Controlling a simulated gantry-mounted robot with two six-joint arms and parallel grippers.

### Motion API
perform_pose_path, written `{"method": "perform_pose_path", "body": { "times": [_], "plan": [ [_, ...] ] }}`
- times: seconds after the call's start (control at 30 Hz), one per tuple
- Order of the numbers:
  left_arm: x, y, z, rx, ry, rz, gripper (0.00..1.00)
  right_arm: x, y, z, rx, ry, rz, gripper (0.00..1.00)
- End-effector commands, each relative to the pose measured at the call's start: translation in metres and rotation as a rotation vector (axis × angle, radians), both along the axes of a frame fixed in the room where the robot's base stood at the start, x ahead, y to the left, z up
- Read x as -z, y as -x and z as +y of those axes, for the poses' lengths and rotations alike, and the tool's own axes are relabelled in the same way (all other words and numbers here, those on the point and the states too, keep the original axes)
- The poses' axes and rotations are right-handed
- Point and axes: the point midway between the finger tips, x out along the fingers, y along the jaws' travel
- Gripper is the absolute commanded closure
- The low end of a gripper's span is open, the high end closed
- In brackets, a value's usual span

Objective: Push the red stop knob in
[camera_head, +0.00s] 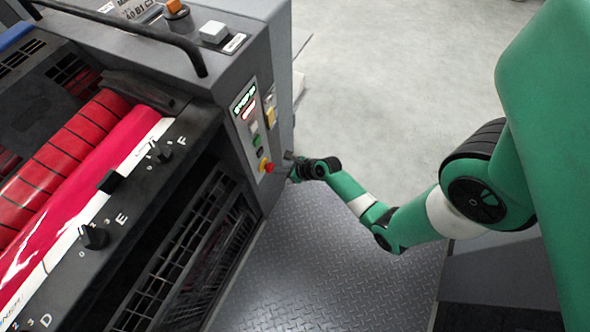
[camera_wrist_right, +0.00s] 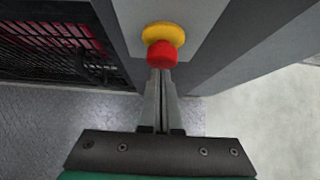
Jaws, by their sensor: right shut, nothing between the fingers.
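The red stop knob (camera_head: 270,168) sits low on the control panel on the machine's side, with a yellow base (camera_head: 262,164) beside it. In the right wrist view the red knob (camera_wrist_right: 161,54) stands out from its round yellow base (camera_wrist_right: 163,34). My right gripper (camera_head: 290,166) is just to the right of the knob in the head view. In the right wrist view its fingers (camera_wrist_right: 160,75) are shut, hold nothing and point at the knob. Their tips overlap the knob's lower edge, and I cannot tell whether they touch it. My left gripper is not in view.
The control panel (camera_head: 246,115) carries a lit display, a green button and other buttons above the knob. A dark grille (camera_head: 185,255) lies below the ink unit. A metal tread plate (camera_head: 330,270) covers the floor below my right arm. Open pale floor (camera_head: 400,80) lies to the right.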

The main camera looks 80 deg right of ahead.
Motion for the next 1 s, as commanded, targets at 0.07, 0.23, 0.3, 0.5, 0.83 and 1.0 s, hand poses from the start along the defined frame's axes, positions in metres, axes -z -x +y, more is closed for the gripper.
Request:
{"method": "perform_pose_path", "body": {
  "times": [0.07, 0.23, 0.3, 0.5, 0.83, 1.0],
  "plan": [
    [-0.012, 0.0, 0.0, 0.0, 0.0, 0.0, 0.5, -0.003, 0.009, 0.006, -0.004, -0.004, 0.005, 1.0],
    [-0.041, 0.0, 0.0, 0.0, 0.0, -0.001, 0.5, -0.028, 0.035, 0.016, -0.008, -0.003, 0.004, 1.0],
    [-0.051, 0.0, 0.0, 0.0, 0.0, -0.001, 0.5, -0.04, 0.047, 0.019, -0.007, -0.002, 0.003, 1.0],
    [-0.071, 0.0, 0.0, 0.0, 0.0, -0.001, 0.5, -0.063, 0.073, 0.027, -0.008, -0.003, 0.004, 1.0],
    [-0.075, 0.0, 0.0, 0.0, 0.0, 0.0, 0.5, -0.07, 0.083, 0.03, -0.013, -0.002, 0.004, 1.0],
    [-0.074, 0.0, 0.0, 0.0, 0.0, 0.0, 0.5, -0.07, 0.083, 0.03, -0.013, -0.002, 0.004, 1.0]
  ]
}}
